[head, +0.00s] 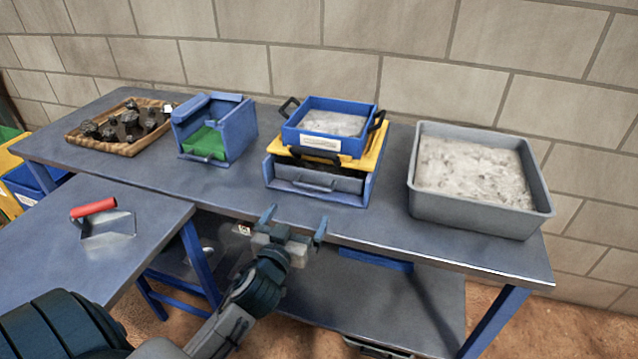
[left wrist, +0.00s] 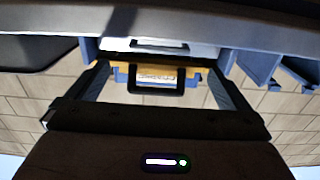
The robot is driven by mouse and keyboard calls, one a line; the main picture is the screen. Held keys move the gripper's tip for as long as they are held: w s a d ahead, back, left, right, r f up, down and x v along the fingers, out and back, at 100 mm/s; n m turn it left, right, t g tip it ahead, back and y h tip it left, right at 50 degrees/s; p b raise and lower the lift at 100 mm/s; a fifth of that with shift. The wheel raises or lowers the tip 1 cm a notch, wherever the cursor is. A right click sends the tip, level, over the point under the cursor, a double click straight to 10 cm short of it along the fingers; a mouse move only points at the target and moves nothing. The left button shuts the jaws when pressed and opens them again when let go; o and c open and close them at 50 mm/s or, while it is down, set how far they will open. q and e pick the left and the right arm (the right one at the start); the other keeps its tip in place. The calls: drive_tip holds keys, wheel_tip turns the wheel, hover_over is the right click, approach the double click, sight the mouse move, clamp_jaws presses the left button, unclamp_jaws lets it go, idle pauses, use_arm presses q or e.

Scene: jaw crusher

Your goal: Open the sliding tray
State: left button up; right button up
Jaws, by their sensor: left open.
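The sliding tray (head: 318,187) is the grey drawer with a bar handle on its front, low in the blue and yellow crusher (head: 373,160) on the table. It looks closed or nearly so. My left gripper (head: 294,222) is open and empty. It is in front of the tray, a little below and left of the handle in the head view, with a gap between. In the left wrist view, which is upside down, the tray front (left wrist: 185,50) shows between my two dark fingers (left wrist: 156,72). My right gripper is not in view.
A blue pan (head: 310,142) of grey grit sits on top of the crusher. A large grey bin (head: 440,208) stands right, a blue box (head: 235,135) left, and a wooden tray (head: 125,148) of dark rocks farther left. A red-handled scoop (head: 105,235) lies on the near table.

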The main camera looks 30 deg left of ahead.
sight(313, 187)
use_arm(q)
drive_tip(key=shift+w+r, duration=0.2)
drive_tip(key=shift+w, duration=0.1)
drive_tip(key=shift+w+a, duration=0.1)
drive_tip(key=shift+w, duration=0.2)
drive_tip(key=p+x, duration=0.2)
drive_tip(key=x, duration=0.8)
drive_tip(key=shift+r, duration=0.15)
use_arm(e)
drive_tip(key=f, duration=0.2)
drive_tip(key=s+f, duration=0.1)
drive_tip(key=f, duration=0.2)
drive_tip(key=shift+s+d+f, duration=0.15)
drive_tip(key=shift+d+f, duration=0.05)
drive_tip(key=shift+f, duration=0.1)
use_arm(q)
drive_tip(key=shift+c, duration=0.2)
